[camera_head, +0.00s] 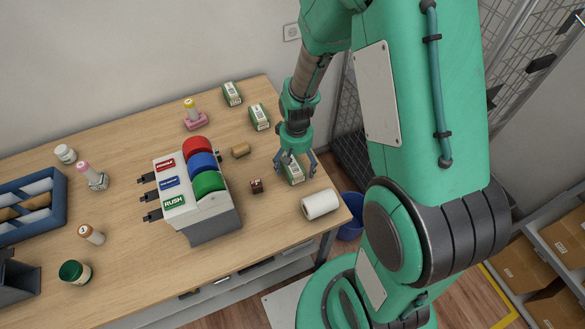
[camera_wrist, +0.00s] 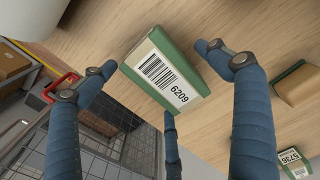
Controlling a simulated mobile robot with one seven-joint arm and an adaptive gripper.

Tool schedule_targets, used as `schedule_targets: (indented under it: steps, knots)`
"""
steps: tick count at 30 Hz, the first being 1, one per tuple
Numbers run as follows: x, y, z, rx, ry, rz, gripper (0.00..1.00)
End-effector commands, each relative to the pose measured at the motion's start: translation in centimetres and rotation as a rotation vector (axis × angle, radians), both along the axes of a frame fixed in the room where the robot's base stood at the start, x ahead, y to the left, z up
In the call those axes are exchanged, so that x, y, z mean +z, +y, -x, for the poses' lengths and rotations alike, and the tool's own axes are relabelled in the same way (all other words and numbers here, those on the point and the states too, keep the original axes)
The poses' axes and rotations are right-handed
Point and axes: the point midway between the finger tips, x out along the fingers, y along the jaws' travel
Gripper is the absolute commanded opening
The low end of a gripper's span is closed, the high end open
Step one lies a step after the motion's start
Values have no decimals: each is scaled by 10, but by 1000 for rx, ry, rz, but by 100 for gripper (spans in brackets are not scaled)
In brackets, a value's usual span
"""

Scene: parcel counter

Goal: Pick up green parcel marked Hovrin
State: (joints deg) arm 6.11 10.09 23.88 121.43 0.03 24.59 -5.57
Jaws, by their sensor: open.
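My gripper (camera_head: 296,166) is open over a green and white parcel (camera_head: 295,177) near the right end of the counter. In the wrist view this parcel (camera_wrist: 165,75) lies between the spread fingers, with a barcode and the number 6209 on its label. The left fingertip is close to its corner; I cannot tell if it touches. Two more green parcels lie farther back, one in the middle (camera_head: 260,117) and one at the back edge (camera_head: 232,93). A label reading 5736 shows on a green parcel (camera_wrist: 300,160) in the wrist view. The name Hovrin is not readable on any.
A white roll (camera_head: 320,204) lies just in front of the parcel. A small red and dark block (camera_head: 256,186) and a brown cylinder (camera_head: 240,150) lie to the left. A stamp rack (camera_head: 205,205) with red, blue and green rolls stands mid-counter. A blue bin (camera_head: 350,230) is below the edge.

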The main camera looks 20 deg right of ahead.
Motion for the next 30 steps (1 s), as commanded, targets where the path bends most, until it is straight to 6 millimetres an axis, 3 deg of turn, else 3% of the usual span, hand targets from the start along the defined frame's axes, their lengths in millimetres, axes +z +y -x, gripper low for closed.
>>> schedule_targets:
  steps: [1, 9, 20, 30]
  knots:
    - [0, 0, 0, 0, 0, 0, 85]
    - [0, 0, 0, 0, 0, 0, 34]
    - [5, 0, 0, 0, -1, 0, 33]
    - [44, 0, -1, 0, -3, 0, 33]
